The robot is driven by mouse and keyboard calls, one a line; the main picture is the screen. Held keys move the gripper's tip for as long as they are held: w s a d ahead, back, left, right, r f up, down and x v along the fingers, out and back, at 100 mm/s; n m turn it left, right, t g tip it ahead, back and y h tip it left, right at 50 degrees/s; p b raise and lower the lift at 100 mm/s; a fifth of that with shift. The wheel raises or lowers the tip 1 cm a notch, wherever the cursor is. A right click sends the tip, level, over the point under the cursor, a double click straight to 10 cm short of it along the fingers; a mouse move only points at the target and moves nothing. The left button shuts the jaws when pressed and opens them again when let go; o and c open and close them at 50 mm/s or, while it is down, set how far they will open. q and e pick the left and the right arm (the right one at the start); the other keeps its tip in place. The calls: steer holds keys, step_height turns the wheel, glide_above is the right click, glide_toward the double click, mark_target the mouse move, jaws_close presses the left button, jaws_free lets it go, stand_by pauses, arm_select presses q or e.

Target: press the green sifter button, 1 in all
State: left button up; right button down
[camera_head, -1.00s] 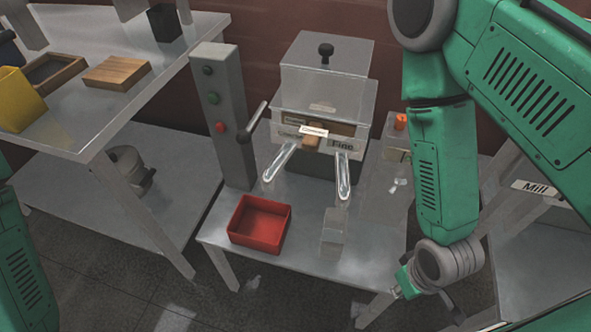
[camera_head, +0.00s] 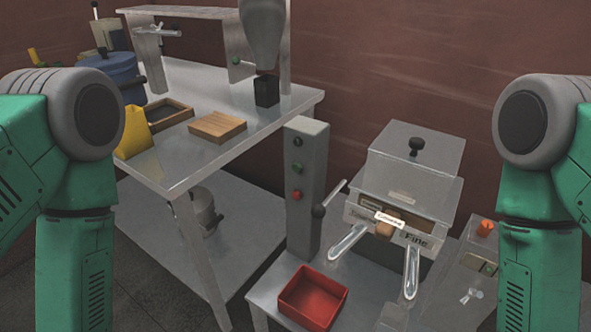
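Nothing covers the green button. My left arm (camera_head: 75,265) comes down at the left edge and my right arm (camera_head: 540,270) at the right edge. Both grippers are below the picture and out of view, so no contact with the post shows.
A lever (camera_head: 334,197) sticks out between post and machine. A small green button (camera_head: 236,61) shows behind.

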arm_select(q)
jaws_close()
stand_by(1.1)
